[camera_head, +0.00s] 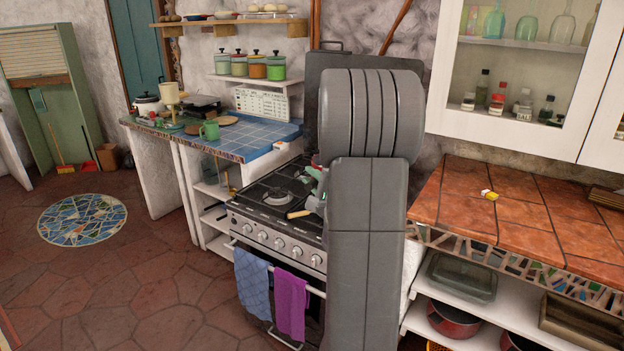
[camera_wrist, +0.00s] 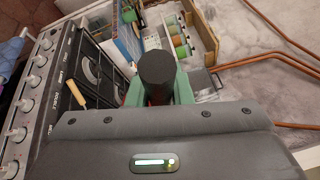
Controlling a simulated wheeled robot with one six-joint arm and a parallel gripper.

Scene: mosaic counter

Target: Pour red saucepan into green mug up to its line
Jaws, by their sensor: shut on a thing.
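The green mug (camera_head: 209,130) stands upright on the blue tiled counter (camera_head: 255,135), left of the stove, in the head view. Its inside and line cannot be made out. My gripper (camera_wrist: 158,92) has green fingers and is shut on a dark, rounded handle (camera_wrist: 157,68) in the wrist view. I take this as the red saucepan's handle; the pan's body is hidden. In the head view my arm covers most of the gripper, and only bits of green show over the stove, right of and nearer than the mug.
The stove (camera_head: 270,200) has a wooden-handled utensil (camera_head: 299,213) on its top. A white pot (camera_head: 149,104), a blender-like appliance (camera_head: 170,95) and boards stand near the mug. Canisters (camera_head: 257,68) sit on a wall shelf above. The orange tiled counter (camera_head: 520,215) at right is mostly clear.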

